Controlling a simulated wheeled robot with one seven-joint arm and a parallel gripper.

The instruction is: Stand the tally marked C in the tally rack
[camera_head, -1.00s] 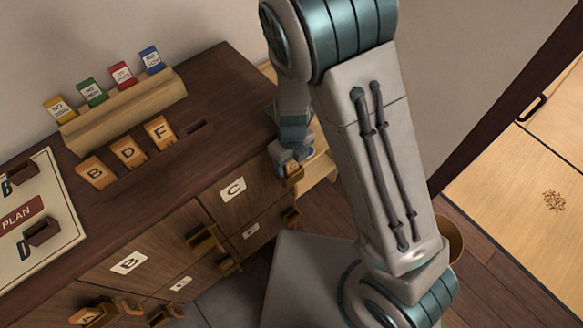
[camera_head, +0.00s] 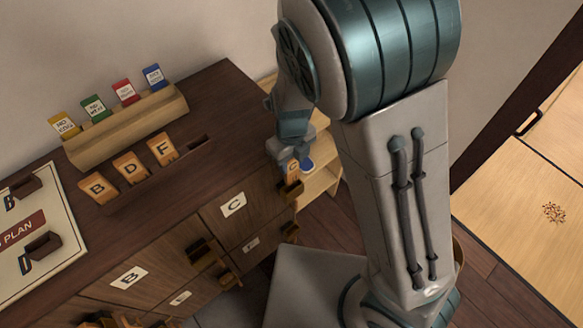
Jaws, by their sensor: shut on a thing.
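The tally rack is a dark strip (camera_head: 180,152) on the cabinet top. Orange wooden tallies B (camera_head: 98,187), D (camera_head: 131,168) and F (camera_head: 162,149) stand in it, leaning back. An empty slot (camera_head: 199,142) lies to the right of F. My gripper (camera_head: 291,158) is at the right end of the cabinet, beyond the rack. It is shut on a small orange tally (camera_head: 293,170), held upright below the fingers. Its letter looks like a C but is small. The fingertips are partly hidden.
A wooden holder (camera_head: 125,130) with yellow, green, red and blue cards stands behind the rack. A plan board (camera_head: 50,262) lies at left. Drawers with protruding handles, one labelled C (camera_head: 233,205), face front. A low wooden shelf (camera_head: 322,182) stands right of the cabinet.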

